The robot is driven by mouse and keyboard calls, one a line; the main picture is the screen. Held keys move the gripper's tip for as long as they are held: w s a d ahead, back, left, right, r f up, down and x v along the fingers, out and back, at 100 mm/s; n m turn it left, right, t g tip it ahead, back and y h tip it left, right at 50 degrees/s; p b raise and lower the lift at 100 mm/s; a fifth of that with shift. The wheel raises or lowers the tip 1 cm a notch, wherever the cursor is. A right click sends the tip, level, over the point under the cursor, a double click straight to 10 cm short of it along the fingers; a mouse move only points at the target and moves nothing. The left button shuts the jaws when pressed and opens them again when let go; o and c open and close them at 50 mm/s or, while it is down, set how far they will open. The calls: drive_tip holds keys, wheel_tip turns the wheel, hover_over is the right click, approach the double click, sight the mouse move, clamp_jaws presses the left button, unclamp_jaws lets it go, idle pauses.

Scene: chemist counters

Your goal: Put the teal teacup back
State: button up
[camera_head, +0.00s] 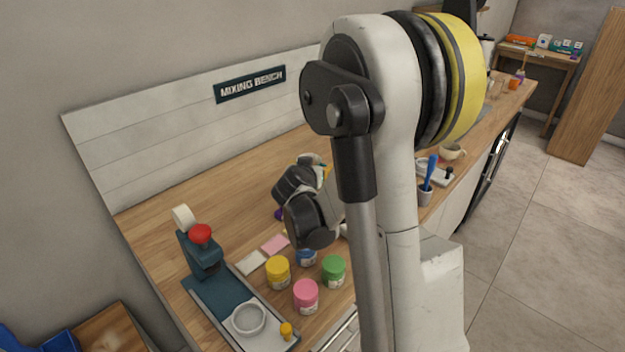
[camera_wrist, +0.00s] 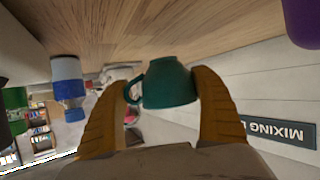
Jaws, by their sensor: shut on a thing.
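The teal teacup (camera_wrist: 168,85) sits between the two orange-brown fingers of my gripper (camera_wrist: 163,92) in the wrist view, which is upside down. The fingers are shut on it, one on each side. Its handle points left, toward the left finger. The wooden counter (camera_wrist: 150,30) fills the upper part of that view, close to the cup's edge; I cannot tell whether they touch. In the head view my arm hides the cup and the fingers.
Yellow (camera_head: 277,271), pink (camera_head: 306,296), green (camera_head: 333,271) and blue (camera_head: 306,257) jars stand at the counter's front. A dark blue device with a red knob (camera_head: 201,234) stands left. A cream cup (camera_head: 451,152) is farther right. A purple thing (camera_wrist: 303,20) is near my gripper.

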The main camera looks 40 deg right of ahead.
wheel_tip(320, 180, down, 3)
drive_tip(key=shift+f+b, duration=0.15)
drive_tip(key=shift+b, duration=0.6)
drive_tip(key=o, duration=1.4)
drive_tip(key=shift+s+a+r+p, duration=0.15)
drive_tip(key=shift+a+r+p, duration=0.05)
drive_tip(key=shift+r+p, duration=0.1)
drive_tip(key=p+v, duration=0.3)
drive_tip(key=v, duration=0.8)
drive_tip(key=shift+s+a, duration=0.15)
drive_tip(key=shift+s, duration=0.05)
